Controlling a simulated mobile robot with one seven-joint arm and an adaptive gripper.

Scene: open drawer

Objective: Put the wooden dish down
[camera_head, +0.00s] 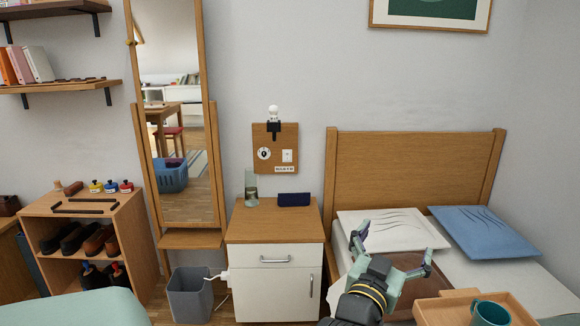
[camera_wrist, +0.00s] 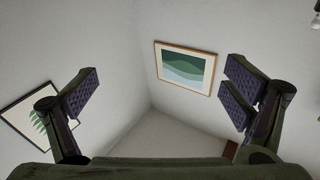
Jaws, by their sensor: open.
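My gripper (camera_head: 393,252) is open in the head view, its two fingers spread apart above the bed in front of the pillows. The wrist view also shows the gripper (camera_wrist: 162,92) wide open with nothing between its fingers. I cannot clearly make out a wooden dish in either view. A flat brown surface (camera_head: 408,262) lies partly hidden behind the gripper on the bed; I cannot tell what it is. A light wooden tray (camera_head: 437,311) with a teal mug (camera_head: 489,313) is at the lower right.
A nightstand (camera_head: 276,247) with a shut drawer stands left of the bed, holding a glass bottle (camera_head: 251,188) and a dark blue case (camera_head: 294,199). Its front top is clear. A grey bin (camera_head: 189,295) stands beside it. A white pillow (camera_head: 392,230) and a blue pillow (camera_head: 482,232) lie by the headboard.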

